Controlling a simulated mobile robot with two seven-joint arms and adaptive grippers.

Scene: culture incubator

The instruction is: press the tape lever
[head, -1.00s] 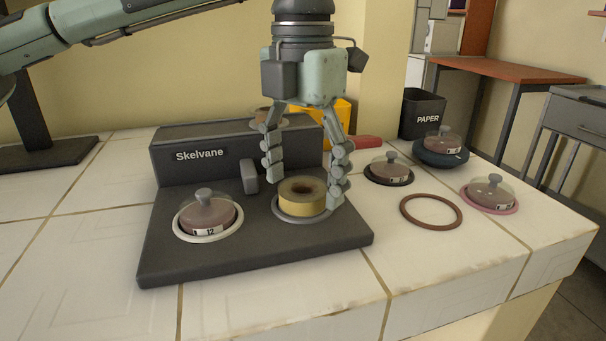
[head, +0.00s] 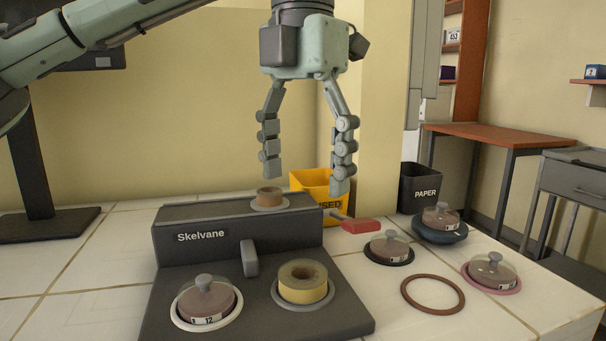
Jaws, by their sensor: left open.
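A dark grey machine marked Skelvane (head: 200,216) stands on the tiled counter. A short grey lever (head: 250,258) stands at the front of its raised back block. A red-handled lever (head: 362,226) sticks out from its right side. I cannot tell from the picture which one is the tape lever. My left gripper (head: 306,178) is open and empty, pointing down above the block, apart from both levers. My right gripper is not in view.
A domed dish (head: 206,302) sits in the machine's left seat. Several domed dishes, one of them black-rimmed (head: 389,248), and a brown ring (head: 433,293) lie to the right. A yellow bin (head: 310,182) and a black PAPER bin (head: 419,188) stand behind.

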